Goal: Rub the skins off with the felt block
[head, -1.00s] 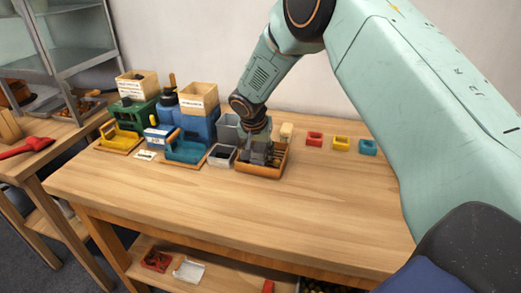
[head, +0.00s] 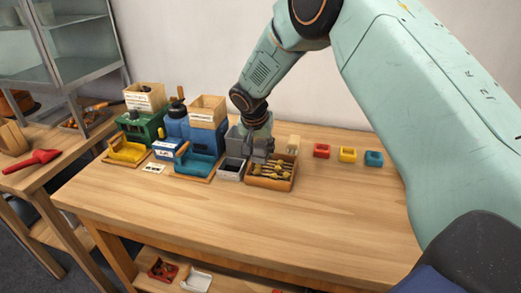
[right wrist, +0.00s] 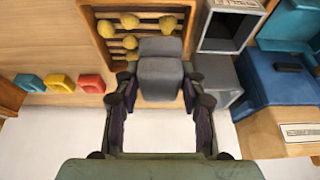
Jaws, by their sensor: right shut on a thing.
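My right gripper (head: 259,152) is over the back left part of a wooden tray (head: 268,184), seen from above in the right wrist view (right wrist: 90,28). It is shut on a grey felt block (right wrist: 160,76), which sits between its fingers (right wrist: 157,90). Several yellowish chestnuts (right wrist: 130,21) lie in the tray, which has dark grooves. The block covers part of the tray in the right wrist view. I cannot tell whether the block touches the chestnuts or tray. My left gripper is not in view.
A small grey box (head: 230,170) stands left of the tray, with a blue machine (head: 204,137) beyond. The table front (head: 230,215) is clear.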

